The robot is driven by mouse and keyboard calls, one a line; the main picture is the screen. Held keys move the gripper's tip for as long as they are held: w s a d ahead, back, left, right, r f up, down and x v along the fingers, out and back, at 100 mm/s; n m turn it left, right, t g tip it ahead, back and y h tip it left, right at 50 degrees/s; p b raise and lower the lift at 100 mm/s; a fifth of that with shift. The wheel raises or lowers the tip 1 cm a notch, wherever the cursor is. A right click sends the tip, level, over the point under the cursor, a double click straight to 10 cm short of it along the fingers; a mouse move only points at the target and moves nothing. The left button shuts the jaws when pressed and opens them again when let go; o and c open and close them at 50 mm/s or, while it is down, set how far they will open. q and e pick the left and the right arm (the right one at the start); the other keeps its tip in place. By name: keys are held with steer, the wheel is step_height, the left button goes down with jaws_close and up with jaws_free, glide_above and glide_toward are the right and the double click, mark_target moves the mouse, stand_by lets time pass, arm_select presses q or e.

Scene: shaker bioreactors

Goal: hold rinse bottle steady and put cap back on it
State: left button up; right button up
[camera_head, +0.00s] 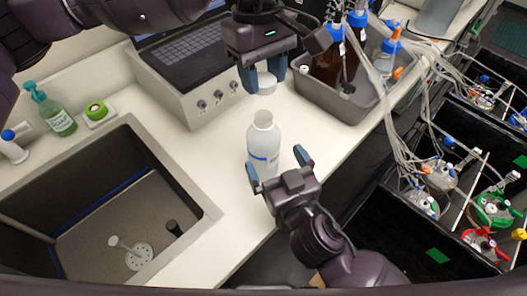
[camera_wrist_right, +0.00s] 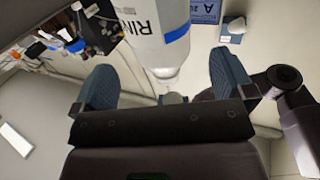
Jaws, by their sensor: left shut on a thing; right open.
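The rinse bottle (camera_head: 263,143), white with a blue band, stands upright and uncapped on the counter. In the right wrist view the bottle (camera_wrist_right: 150,30) shows part of its lettering and its blue stripe. My left gripper (camera_head: 264,80) is shut on the white cap (camera_head: 267,86) and holds it above and beyond the bottle's mouth. My right gripper (camera_head: 277,167) is open, low at the near right side of the bottle. Its two fingers point toward the bottle in the right wrist view (camera_wrist_right: 164,80); I cannot tell whether they touch it.
A sink (camera_head: 190,188) lies to the left, with a green soap bottle (camera_head: 57,116) behind it. A laptop-like device (camera_head: 185,60) stands at the back. A grey tray (camera_head: 353,108) with brown bottles and tubing is at the right. The counter's front edge is close to my right gripper.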

mark_target(265, 118)
steer(key=shift+x, duration=3.35)
steer(key=shift+c, duration=0.5)
steer(key=c, duration=1.2)
arm_select(q)
steer(key=shift+f, duration=2.5)
